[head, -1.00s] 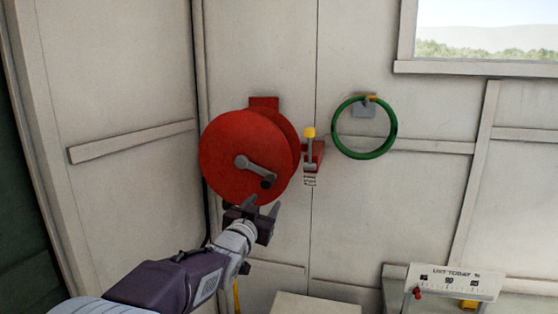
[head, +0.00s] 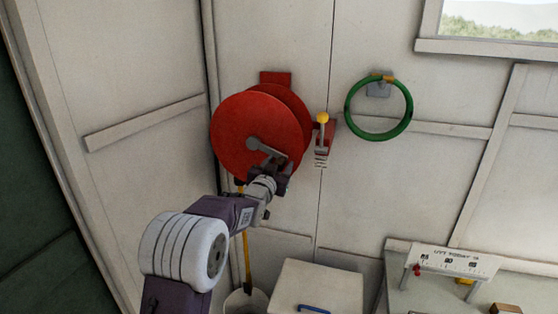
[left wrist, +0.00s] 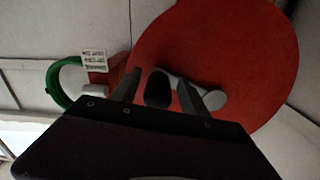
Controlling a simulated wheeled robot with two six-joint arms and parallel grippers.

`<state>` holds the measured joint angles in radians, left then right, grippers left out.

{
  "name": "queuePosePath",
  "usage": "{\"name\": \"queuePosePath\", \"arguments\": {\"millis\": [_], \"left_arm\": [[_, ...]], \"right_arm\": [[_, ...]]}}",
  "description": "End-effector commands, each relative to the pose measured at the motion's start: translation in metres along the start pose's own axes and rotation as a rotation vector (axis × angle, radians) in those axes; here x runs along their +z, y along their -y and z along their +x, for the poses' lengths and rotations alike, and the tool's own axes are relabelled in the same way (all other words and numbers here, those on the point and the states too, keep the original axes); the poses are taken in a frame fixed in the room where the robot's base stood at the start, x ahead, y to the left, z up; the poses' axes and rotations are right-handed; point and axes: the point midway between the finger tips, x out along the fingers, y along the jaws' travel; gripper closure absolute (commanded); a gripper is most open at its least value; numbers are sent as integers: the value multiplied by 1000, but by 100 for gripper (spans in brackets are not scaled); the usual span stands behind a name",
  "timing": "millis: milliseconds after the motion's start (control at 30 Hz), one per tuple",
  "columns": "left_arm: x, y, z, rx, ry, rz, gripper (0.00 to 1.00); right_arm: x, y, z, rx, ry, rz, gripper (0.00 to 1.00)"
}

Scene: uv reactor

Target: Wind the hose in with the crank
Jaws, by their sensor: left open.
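The red hose reel (head: 240,120) is mounted on the wall near the corner, and its red disc fills much of the left wrist view (left wrist: 230,50). A grey crank (head: 262,147) sits on its face, with its dark knob (left wrist: 157,88) showing in the left wrist view. My left gripper (head: 284,168) is open at the crank's outer end. In the left wrist view its two fingers (left wrist: 156,88) stand on either side of the knob, not closed on it. In the head view my gripper partly hides the knob. My right gripper is not in view.
A red bracket with a yellow-knobbed lever (head: 323,130) is close to the reel's right. A green hose ring (head: 350,108) hangs further right. Below are a white box (head: 318,285), a bucket (head: 245,302) with a yellow handle, and a labelled panel (head: 455,263).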

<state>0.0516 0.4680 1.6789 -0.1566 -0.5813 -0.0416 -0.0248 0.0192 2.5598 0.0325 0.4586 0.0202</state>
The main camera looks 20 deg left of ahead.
Motion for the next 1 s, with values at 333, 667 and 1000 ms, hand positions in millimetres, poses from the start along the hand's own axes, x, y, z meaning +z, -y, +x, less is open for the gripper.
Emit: {"name": "queuePosePath", "arguments": {"millis": [333,667,1000], "left_arm": [[0,0,0,0,-1,0,92],[1,0,0,0,1,0,100],[2,0,0,0,3,0,100]], "right_arm": [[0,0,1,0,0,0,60],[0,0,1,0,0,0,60],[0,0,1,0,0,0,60]]}}
